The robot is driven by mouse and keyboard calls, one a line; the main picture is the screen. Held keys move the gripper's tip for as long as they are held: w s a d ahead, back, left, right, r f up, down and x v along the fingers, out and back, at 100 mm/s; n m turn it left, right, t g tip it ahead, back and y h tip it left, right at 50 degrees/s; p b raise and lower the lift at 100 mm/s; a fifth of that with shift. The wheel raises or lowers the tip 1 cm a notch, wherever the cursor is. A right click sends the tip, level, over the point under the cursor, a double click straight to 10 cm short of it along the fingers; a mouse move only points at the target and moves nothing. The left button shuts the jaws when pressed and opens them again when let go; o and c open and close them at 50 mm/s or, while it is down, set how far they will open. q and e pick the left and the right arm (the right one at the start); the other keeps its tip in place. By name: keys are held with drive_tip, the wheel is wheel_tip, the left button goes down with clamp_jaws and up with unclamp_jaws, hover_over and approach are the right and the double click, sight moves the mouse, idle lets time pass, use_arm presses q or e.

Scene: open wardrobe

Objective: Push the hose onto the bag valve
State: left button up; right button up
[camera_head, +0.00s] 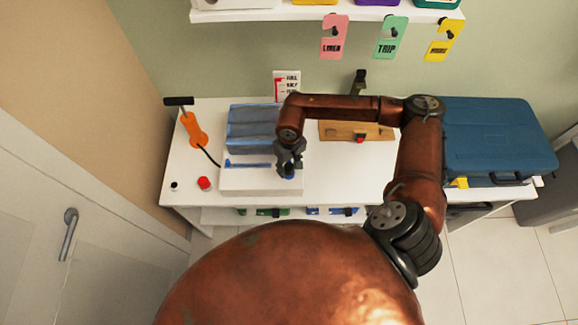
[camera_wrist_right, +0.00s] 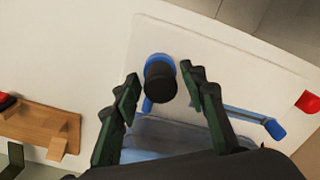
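A blue-grey bag (camera_head: 252,130) lies on a white board (camera_head: 235,182), with a blue strip (camera_head: 248,164) in front of it. My right gripper (camera_head: 289,170) is above the board's right part. In the right wrist view its fingers (camera_wrist_right: 160,75) are spread, one on each side of a short black cylinder (camera_wrist_right: 160,82) with a blue ring (camera_wrist_right: 156,58) at its base. I cannot tell whether this is the valve alone or a hose end on it. A thin black hose (camera_head: 208,154) runs from the orange pump (camera_head: 194,130) to the board's left edge. My left gripper is out of view.
A red cap (camera_head: 204,183) lies on the white table (camera_head: 185,160) left of the board. Hanging tags are above.

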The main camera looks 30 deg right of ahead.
sight(290, 165)
drive_tip(key=shift+o, duration=0.4)
wheel_tip(290, 165, up, 12)
drive_tip(key=shift+d, duration=0.15)
idle(0.8)
